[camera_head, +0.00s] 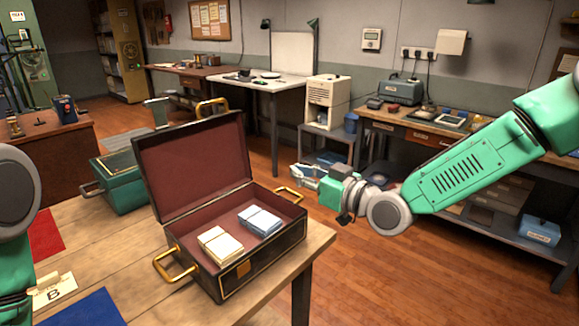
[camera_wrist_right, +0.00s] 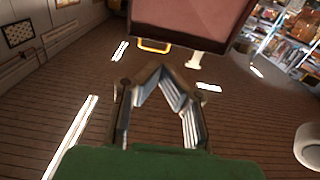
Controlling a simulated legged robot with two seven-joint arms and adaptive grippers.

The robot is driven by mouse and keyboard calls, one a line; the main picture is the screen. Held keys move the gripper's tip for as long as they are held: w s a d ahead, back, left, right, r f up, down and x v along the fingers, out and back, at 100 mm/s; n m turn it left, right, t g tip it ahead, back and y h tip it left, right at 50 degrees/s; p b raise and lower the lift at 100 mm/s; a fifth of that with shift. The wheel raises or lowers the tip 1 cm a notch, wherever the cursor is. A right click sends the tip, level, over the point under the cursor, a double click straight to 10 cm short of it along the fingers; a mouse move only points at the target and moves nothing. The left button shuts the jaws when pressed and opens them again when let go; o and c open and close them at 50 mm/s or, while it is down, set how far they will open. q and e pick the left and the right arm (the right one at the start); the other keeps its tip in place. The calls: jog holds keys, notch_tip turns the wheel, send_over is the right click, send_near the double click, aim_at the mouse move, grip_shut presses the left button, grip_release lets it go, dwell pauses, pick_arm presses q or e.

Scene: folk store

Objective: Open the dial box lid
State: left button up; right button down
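A dark brown box (camera_head: 262,262) with gold trim stands on the wooden table. Its lid (camera_head: 195,165) is raised and leans back, showing a dark red lining. A cream bundle (camera_head: 220,245) and a pale blue bundle (camera_head: 260,221) lie inside. My right gripper (camera_head: 303,176) is just right of the box, apart from the lid. In the right wrist view its fingertips (camera_wrist_right: 161,72) meet in a point with nothing between them. A dark-rimmed reddish panel (camera_wrist_right: 188,14), apparently the lid, is at the top there.
A green box (camera_head: 120,182) stands behind the brown box at left. A card marked B (camera_head: 53,291), a blue mat (camera_head: 88,309) and a red mat (camera_head: 43,238) lie at the left. The table's right edge is close to the box; open floor lies beyond.

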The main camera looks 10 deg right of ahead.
jog(key=p+v, duration=0.1)
jog(key=v, duration=0.5)
dwell(0.4)
